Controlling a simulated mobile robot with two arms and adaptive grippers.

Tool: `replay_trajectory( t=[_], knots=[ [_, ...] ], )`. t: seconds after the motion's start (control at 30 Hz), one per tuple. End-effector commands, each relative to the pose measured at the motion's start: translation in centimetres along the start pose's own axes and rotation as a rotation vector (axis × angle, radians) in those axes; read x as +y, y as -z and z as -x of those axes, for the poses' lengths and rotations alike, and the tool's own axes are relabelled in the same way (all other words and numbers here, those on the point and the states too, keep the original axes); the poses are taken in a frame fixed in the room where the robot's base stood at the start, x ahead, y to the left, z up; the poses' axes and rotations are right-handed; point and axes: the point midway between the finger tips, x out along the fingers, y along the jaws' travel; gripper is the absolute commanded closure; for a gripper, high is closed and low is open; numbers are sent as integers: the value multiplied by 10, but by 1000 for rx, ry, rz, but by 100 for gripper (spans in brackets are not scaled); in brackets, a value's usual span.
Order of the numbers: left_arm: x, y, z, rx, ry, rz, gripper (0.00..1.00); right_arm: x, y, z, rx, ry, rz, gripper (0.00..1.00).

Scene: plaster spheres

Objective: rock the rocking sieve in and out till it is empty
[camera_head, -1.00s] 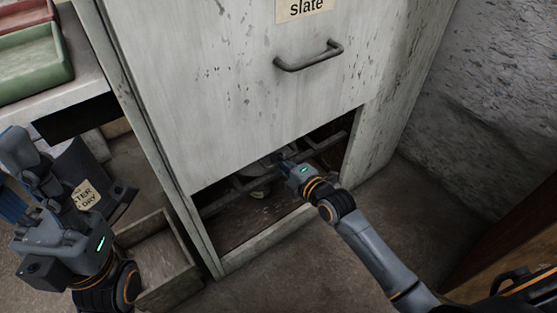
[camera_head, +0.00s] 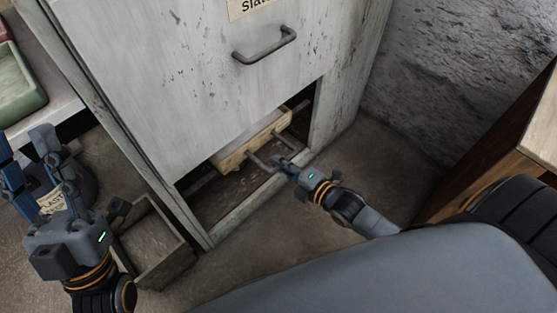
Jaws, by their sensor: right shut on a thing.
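The rocking sieve (camera_head: 238,157) is a pale wooden frame in the low opening of the big grey cabinet, with dark bars at its front. Its back part is hidden behind the cabinet's front panel, and I cannot see how much lies in it. My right gripper (camera_head: 280,162) is shut on the sieve's front handle, at the mouth of the opening. My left gripper (camera_head: 66,180) is raised at the lower left with its fingers spread, empty and away from the sieve.
The cabinet front (camera_head: 190,80) carries a fixed handle (camera_head: 264,47) above the opening. An open wooden box (camera_head: 150,243) stands on the floor at its left. A dark labelled bucket (camera_head: 72,190) stands behind my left gripper. A rough wall and wooden furniture (camera_head: 500,150) close off the right.

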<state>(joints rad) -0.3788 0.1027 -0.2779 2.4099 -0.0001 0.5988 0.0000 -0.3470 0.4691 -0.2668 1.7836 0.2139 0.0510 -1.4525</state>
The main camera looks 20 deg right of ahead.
Motion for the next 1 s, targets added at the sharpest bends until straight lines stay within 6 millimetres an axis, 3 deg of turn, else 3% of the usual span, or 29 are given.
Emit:
replay_trajectory(
  t=[0.03,0.07,0.17,0.57,1.0],
  knots=[
    [0,0,0,1,0,0,60,-4,1,3,1,9,-1,100],
    [0,0,0,1,0,0,60,-4,1,3,1,10,-1,83],
    [0,0,0,1,0,0,60,-4,1,2,1,10,-1,66],
    [0,0,0,3,0,1,60,-3,0,9,0,8,-2,66],
    [0,0,0,3,0,0,60,-4,0,94,-1,11,-3,66]
  ],
)
